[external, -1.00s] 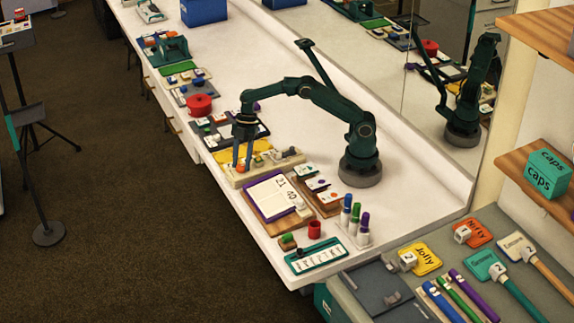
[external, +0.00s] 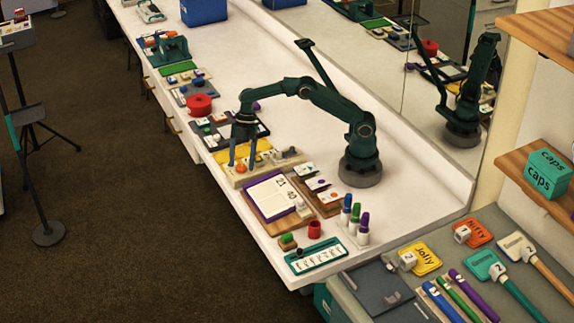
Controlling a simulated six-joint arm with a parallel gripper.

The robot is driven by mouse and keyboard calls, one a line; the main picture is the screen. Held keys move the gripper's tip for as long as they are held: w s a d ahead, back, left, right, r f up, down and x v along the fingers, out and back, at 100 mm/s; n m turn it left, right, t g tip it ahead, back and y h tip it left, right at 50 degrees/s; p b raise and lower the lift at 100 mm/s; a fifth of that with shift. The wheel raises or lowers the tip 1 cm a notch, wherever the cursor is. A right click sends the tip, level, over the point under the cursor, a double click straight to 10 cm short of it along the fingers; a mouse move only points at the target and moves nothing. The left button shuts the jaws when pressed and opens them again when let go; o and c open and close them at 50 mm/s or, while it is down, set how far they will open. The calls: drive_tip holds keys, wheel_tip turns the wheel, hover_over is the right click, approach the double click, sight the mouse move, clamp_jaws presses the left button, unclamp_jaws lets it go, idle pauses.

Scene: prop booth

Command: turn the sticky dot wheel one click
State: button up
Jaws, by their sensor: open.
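My gripper (external: 242,165) points down over the beige tray (external: 236,183) near the table's left edge. Its two fingers stand apart, open. A small orange round piece (external: 241,169) shows low between the fingertips; I cannot tell whether they touch it. It may be the sticky dot wheel, but it is too small to be sure, and its clicks or markings cannot be read. Another small orange piece (external: 260,157) lies to the right, with pale pieces along the same tray.
A purple-edged pad (external: 270,196) lies on a wooden board in front of the tray. A red cup (external: 314,229) and capped markers (external: 355,218) stand nearer. A red round container (external: 199,104) stands farther back. The white table behind the arm is clear.

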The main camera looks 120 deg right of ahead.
drive_tip(key=shift+v, duration=2.55)
drive_tip(key=r, duration=0.1)
drive_tip(key=w+a+r, duration=0.1)
drive_tip(key=shift+w+a+r+n, duration=0.1)
drive_tip(key=shift+a+r+n, duration=0.2)
drive_tip(key=shift+r+n, duration=0.1)
drive_tip(key=s+a+r+t+h, duration=0.1)
drive_tip(key=s+a+r+t, duration=0.1)
drive_tip(key=s+a+r, duration=0.6)
drive_tip(key=s+a+f+m+h, duration=0.1)
drive_tip(key=s+a+f+m, duration=0.1)
drive_tip(key=s+m, duration=0.3)
drive_tip(key=s+a+f+m+h, duration=0.1)
drive_tip(key=s+a+f+m, duration=0.1)
drive_tip(key=s+m, duration=0.2)
drive_tip(key=s, duration=0.3)
drive_tip(key=shift+a+f+m, duration=0.2)
drive_tip(key=shift+m, duration=0.2)
